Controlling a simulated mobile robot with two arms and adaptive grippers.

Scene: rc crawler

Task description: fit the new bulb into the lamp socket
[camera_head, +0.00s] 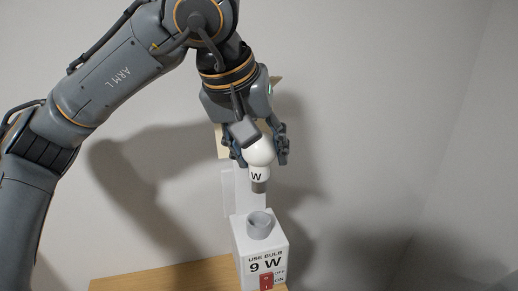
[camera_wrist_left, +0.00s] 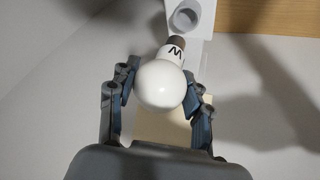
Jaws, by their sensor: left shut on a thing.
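My left gripper (camera_head: 262,152) is shut on a white bulb (camera_head: 260,155), with its grey metal base pointing down. A "W" shows on the bulb's neck; any figure before it is hidden. The lamp (camera_head: 242,240) is a white box marked "USE BULB 9 W", with a grey round socket (camera_head: 259,225) on top. The bulb hangs above the socket, clear of it. In the left wrist view, the bulb (camera_wrist_left: 161,84) sits between the fingers of my left gripper (camera_wrist_left: 161,88), and the open socket (camera_wrist_left: 185,17) lies beyond its base. My right gripper is not in view.
A red switch (camera_head: 266,281) with OFF and ON marks is on the lamp's front. The lamp stands on a wooden table (camera_head: 165,277). A white upright post (camera_head: 243,193) rises behind the socket, close to the gripper. Plain walls lie behind.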

